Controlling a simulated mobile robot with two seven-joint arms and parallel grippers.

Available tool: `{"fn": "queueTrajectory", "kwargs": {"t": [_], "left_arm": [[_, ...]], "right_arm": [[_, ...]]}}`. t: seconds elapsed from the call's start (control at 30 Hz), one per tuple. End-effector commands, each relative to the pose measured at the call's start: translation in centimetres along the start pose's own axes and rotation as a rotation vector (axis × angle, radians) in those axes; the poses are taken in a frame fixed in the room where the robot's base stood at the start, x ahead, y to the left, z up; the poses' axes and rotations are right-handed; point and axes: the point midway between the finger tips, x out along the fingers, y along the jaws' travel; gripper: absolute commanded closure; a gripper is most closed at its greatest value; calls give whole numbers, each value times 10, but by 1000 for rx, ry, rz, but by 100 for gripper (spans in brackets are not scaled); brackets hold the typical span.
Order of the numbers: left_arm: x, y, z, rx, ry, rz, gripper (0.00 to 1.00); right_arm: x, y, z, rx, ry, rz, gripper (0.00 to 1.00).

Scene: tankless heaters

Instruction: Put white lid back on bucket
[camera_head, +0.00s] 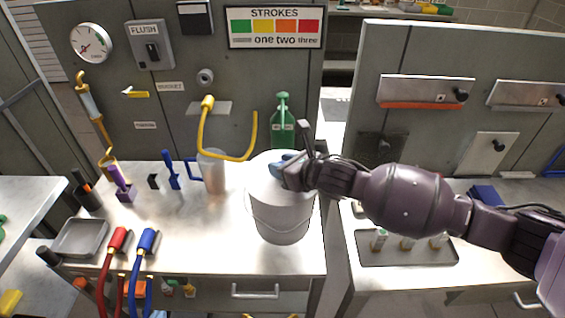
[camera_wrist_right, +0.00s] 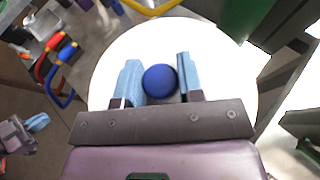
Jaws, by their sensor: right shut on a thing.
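The white bucket (camera_head: 281,222) stands upright on the bench with its wire handle hanging at the front. The round white lid (camera_head: 262,178) is over the bucket's mouth; I cannot tell if it is fully seated. The lid also fills much of the right wrist view (camera_wrist_right: 215,50), with a round blue knob (camera_wrist_right: 160,80) in its middle. My right gripper (camera_head: 283,166) is above the lid, its blue fingers on either side of the knob, shut on it. My left gripper (camera_wrist_right: 36,123) shows only at the left edge of the right wrist view; its opening is unclear.
A green bottle (camera_head: 283,122) stands close behind the bucket. A clear pitcher (camera_head: 212,172) with a blue handle and a yellow hose (camera_head: 228,155) are to its left. Red (camera_head: 117,240) and blue (camera_head: 146,242) hose ends lie front left. A grey tray (camera_head: 80,238) is further left.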

Motion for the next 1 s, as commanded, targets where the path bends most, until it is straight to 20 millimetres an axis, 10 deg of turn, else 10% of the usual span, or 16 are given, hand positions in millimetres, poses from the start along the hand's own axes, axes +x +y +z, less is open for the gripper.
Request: {"fn": "queueTrajectory", "kwargs": {"t": [0.17,0.2,0.4,1.0], "left_arm": [[0,0,-1,0,2,0,100],[0,0,-1,0,3,0,100],[1,0,-3,0,6,1,100],[0,0,-9,1,13,1,100]], "right_arm": [[0,0,1,0,-1,0,91],[0,0,1,0,-1,0,64],[0,0,1,0,-1,0,35],[-39,-1,1,-3,-1,0,35]]}}
